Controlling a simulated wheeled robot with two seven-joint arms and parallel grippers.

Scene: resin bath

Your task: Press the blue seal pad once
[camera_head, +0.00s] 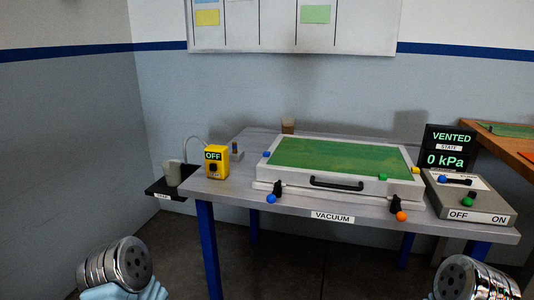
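The box lies on a grey table labelled VACUUM (332,217). Metal parts of my two arms show at the bottom left and bottom right, well short of the table. No gripper fingers show, so I cannot see either gripper.
A blue-ended clamp (271,198) and an orange-ended clamp (401,216) stand at the box's front. A yellow OFF box (217,162) and a cup (173,173) are left. A control box (469,200) and a VENTED, 0 kPa display (449,147) are right.

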